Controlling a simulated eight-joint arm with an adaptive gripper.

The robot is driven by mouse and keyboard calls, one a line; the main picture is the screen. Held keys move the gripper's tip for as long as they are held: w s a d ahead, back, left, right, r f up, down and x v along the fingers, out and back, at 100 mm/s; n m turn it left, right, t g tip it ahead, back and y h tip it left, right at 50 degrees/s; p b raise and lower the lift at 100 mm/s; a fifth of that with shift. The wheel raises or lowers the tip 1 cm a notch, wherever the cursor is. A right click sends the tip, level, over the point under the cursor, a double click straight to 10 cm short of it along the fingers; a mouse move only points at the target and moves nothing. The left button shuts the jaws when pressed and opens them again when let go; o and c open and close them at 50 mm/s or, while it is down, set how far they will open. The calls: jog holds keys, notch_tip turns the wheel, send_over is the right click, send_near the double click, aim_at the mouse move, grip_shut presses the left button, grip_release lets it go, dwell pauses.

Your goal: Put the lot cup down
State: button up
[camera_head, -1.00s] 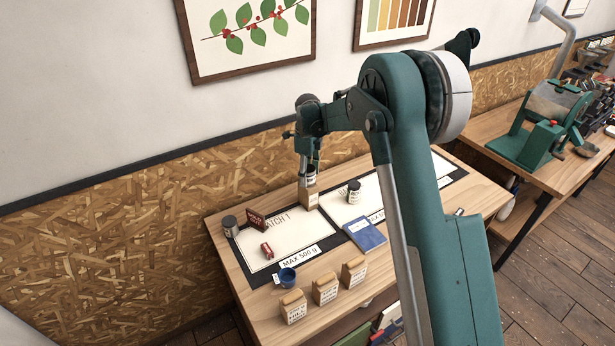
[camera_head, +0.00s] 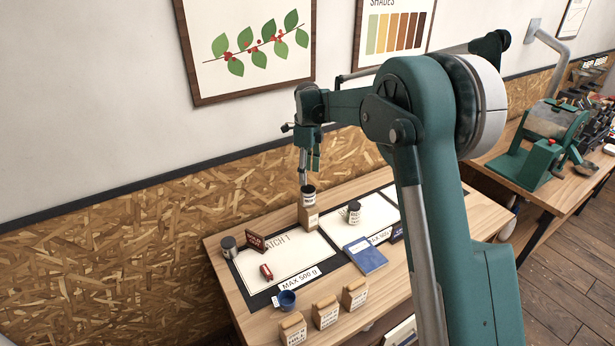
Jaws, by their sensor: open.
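A small cup with a pale label and dark top (camera_head: 308,194), which looks like the lot cup, shows directly above a brown bag (camera_head: 308,217) at the back edge of the left white sheet. I cannot tell whether it stands on the bag or behind it. My gripper (camera_head: 309,177) is open just above the cup, with its fingers pointing down. The fingertips look close to the cup's rim; contact is too small to tell. A similar labelled cup (camera_head: 354,212) stands on the right white sheet.
The left sheet (camera_head: 290,262) holds a red item (camera_head: 266,272) and a dark red sign (camera_head: 256,243). A grey canister (camera_head: 229,247) stands at its left corner. A blue cup (camera_head: 287,300), a blue book (camera_head: 366,257) and several brown bags (camera_head: 325,312) are nearer the front.

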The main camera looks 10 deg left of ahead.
dwell(0.8)
jog(key=s+d+r+n+t, duration=0.1)
jog(key=s+d+r+n, duration=0.2)
jog(key=s+d+r, duration=0.45)
jog(key=s+d+r+n+t, duration=0.1)
jog(key=s+d+r+n, duration=0.3)
jog(key=d, duration=0.7)
jog(key=s+d+r+n+t, duration=0.1)
jog(key=s+d+r+n, duration=0.1)
jog(key=s+d+r, duration=0.6)
jog(key=s+d+f+n+t, duration=0.1)
jog(key=s+d+f+n, duration=0.1)
jog(key=s+d, duration=0.4)
jog(key=s+d+f+n+t, duration=0.1)
jog(key=s+d+f+n, duration=0.2)
jog(key=s, duration=1)
jog(key=s+d+f+n+t, duration=0.2)
jog(key=s+d+n, duration=0.3)
jog(key=s+d, duration=0.4)
jog(key=shift+s+d+f, duration=0.2)
jog(key=shift+d+f, duration=0.1)
jog(key=shift+f, duration=0.3)
jog(key=shift+f, duration=0.15)
